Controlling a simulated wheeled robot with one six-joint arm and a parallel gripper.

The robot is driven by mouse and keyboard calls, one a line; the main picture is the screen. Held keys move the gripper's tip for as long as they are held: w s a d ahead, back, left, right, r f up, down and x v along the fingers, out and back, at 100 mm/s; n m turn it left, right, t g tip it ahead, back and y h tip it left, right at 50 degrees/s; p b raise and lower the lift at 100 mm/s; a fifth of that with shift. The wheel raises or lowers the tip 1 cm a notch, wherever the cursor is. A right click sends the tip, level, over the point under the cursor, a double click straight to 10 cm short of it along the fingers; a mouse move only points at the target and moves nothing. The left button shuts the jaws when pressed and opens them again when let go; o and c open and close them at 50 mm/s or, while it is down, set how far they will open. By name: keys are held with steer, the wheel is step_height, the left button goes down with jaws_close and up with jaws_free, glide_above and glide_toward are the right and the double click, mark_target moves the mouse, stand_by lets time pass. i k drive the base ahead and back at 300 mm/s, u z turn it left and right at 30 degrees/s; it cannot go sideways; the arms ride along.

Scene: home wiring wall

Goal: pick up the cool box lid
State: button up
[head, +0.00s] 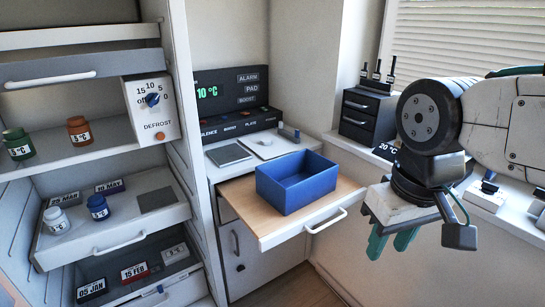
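A blue open-topped box (297,182), apparently the cool box, stands on a wooden pull-out board (328,208) with its inside empty. I see no piece that is clearly its lid. A flat white panel (262,151) with a small dark spot lies on the counter behind the box, and I cannot tell whether it is the lid. My gripper (388,250) hangs to the right of the board, with its green fingers pointing down. The fingers are apart with nothing visible between them. It is clear of the box in the picture.
A grey pad (228,153) lies on the counter before a dark display panel (232,98). An open cabinet on the left holds several small jars and a defrost dial (151,108). The board's white handle (326,221) sticks out in front. A dark drawer unit (366,113) stands on the right sill.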

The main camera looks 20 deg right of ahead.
mark_target(267, 145)
steer(key=z, duration=0.05)
steer(key=k, duration=0.6)
steer(key=u, duration=0.95)
steer(key=i, duration=1.4)
steer(key=z, duration=0.45)
steer(key=i, duration=0.6)
steer(key=z, duration=0.5)
